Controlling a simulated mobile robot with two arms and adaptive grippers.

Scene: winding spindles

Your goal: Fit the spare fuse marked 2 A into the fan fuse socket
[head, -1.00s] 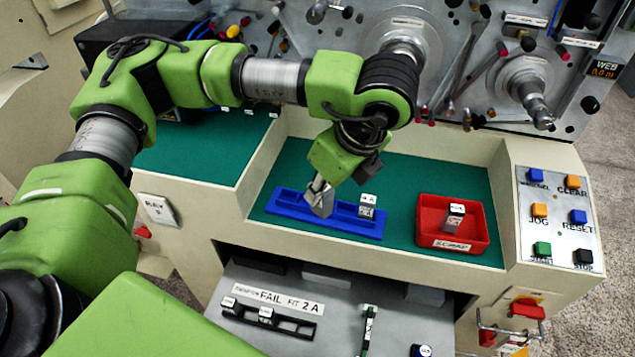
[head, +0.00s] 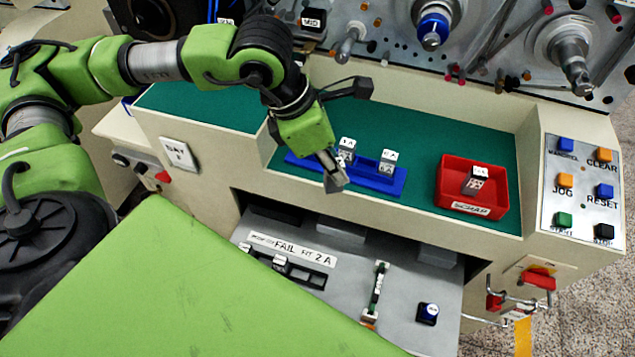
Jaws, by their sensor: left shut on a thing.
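My left gripper (head: 334,184) points down at the front edge of the blue rack (head: 402,183). It is shut on what seems to be a fuse, mostly hidden by the fingers. A white-topped fuse (head: 347,147) stands in the rack just behind the gripper, and another fuse (head: 388,160) stands toward the rack's right end. Their markings are too small to read surely. My right gripper is not in view.
A red scrap bin (head: 456,206) holds one fuse (head: 480,175). A button panel (head: 583,190) is at the right. The grey drawer also holds a narrow upright strip (head: 378,287) and a dark piece with a blue-white top (head: 428,313). The green shelf's left part is bare.

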